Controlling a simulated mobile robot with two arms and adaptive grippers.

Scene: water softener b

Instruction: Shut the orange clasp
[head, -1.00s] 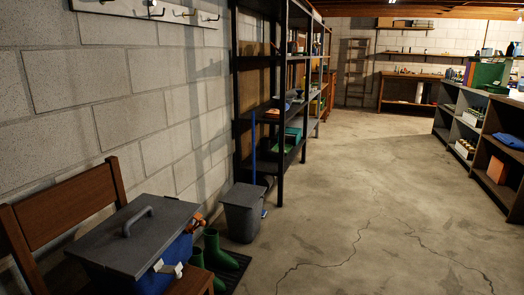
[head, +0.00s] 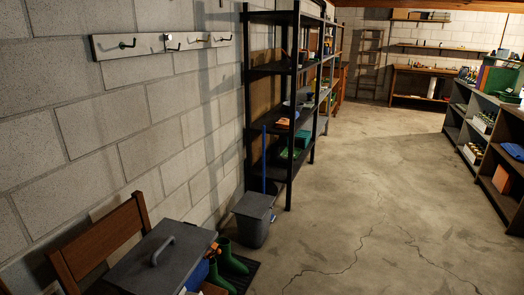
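A box with a grey lid (head: 150,258) and a carry handle (head: 163,250) sits on a wooden chair at the lower left. Its blue body (head: 199,274) shows only in part below the lid. The orange clasp (head: 213,249) shows as a small patch at the lid's right far corner; it looks to stick outward, but it is too small to tell its exact position. A pale piece (head: 183,291) at the front edge is cut off by the frame. Neither gripper is in view.
The chair's wooden back (head: 100,240) stands left of the box, near the block wall. Green boots (head: 230,258) on a dark mat and a grey bin (head: 254,218) stand right of it. A dark shelf rack (head: 292,110) stands beyond. The concrete floor (head: 390,200) is open to the right.

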